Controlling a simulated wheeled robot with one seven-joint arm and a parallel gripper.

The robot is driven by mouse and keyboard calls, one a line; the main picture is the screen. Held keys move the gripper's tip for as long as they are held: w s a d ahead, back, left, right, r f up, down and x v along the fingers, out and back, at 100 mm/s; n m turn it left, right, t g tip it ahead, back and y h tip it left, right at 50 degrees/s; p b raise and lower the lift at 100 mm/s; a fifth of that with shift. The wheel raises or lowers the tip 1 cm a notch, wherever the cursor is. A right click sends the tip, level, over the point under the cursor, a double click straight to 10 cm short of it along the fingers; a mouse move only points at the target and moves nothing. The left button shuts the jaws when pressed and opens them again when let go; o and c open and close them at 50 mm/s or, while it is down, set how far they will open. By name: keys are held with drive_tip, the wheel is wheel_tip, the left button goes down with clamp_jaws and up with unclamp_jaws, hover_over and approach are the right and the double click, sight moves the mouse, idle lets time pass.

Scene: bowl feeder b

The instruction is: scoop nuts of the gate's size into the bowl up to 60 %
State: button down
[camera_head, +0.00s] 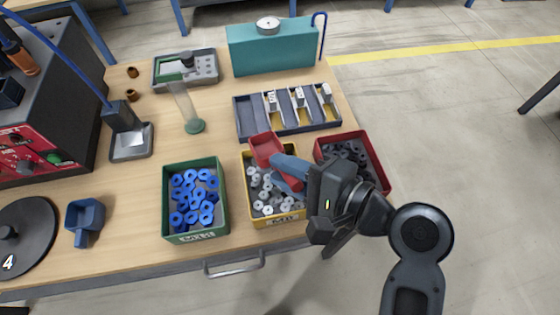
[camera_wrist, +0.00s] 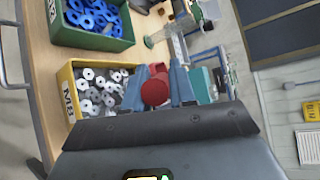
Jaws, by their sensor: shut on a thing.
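My gripper (camera_head: 290,172) is shut on the handle of a red scoop (camera_head: 266,146). The scoop's red handle end (camera_wrist: 154,92) shows between the blue fingers in the wrist view. The scoop's cup is over the back edge of a yellow bin (camera_head: 248,207) of grey nuts (camera_head: 266,190); no nuts are visible in it. A green bin (camera_head: 166,212) holds blue nuts (camera_head: 195,195). A red bin (camera_head: 378,168) at right holds dark nuts (camera_head: 345,152), partly hidden by my arm. I cannot identify the bowl or the gate for certain.
A blue scoop (camera_head: 85,215) lies at front left beside a dark disc marked 4 (camera_head: 25,240). A compartment tray (camera_head: 243,121) and teal box (camera_head: 270,50) stand behind. A clear tube with a green base (camera_head: 195,126) stands mid-table. A control box (camera_head: 50,130) is at left.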

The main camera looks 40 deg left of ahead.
drive_tip(key=shift+h, duration=0.3)
drive_tip(key=shift+w+a+f+b, duration=0.1)
drive_tip(key=shift+f+b, duration=3.25)
drive_tip(key=shift+f, duration=1.95)
